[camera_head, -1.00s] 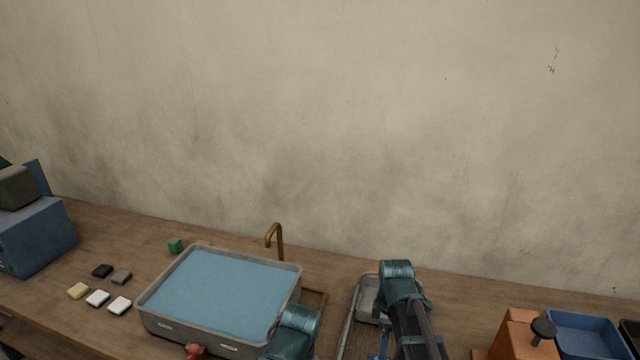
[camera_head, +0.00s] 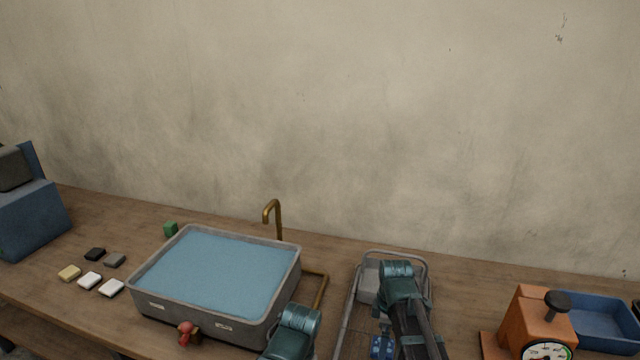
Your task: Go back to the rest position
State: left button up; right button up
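Two teal and dark arm parts of mine rise from the bottom edge, one in front of the basin's right corner and one over the wire rack (camera_head: 346,318). Neither gripper shows in this view, so I cannot see their fingers or whether they hold anything. A small blue piece (camera_head: 382,347) shows beside the right arm part, and I cannot tell what it is.
A grey basin (camera_head: 190,324) of blue water stands on the wooden table with a brass tap (camera_head: 272,212) behind. Several small blocks (camera_head: 90,280) and a blue machine (camera_head: 30,215) are left. An orange scale (camera_head: 535,322) and blue tray (camera_head: 595,318) are right.

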pick_arm(q)
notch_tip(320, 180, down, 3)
jog(key=shift+b, duration=1.1)
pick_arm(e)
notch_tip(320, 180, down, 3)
pick_arm(q)
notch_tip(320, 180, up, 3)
jog(key=p, duration=0.2)
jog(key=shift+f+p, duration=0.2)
jog(key=shift+p, duration=0.1)
pick_arm(e)
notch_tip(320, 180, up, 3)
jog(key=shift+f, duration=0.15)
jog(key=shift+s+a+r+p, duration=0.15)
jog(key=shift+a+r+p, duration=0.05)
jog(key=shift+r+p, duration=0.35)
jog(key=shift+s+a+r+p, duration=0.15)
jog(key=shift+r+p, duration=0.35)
jog(key=shift+p, duration=0.05)
pick_arm(q)
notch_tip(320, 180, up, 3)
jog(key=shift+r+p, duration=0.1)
jog(key=shift+p, duration=0.4)
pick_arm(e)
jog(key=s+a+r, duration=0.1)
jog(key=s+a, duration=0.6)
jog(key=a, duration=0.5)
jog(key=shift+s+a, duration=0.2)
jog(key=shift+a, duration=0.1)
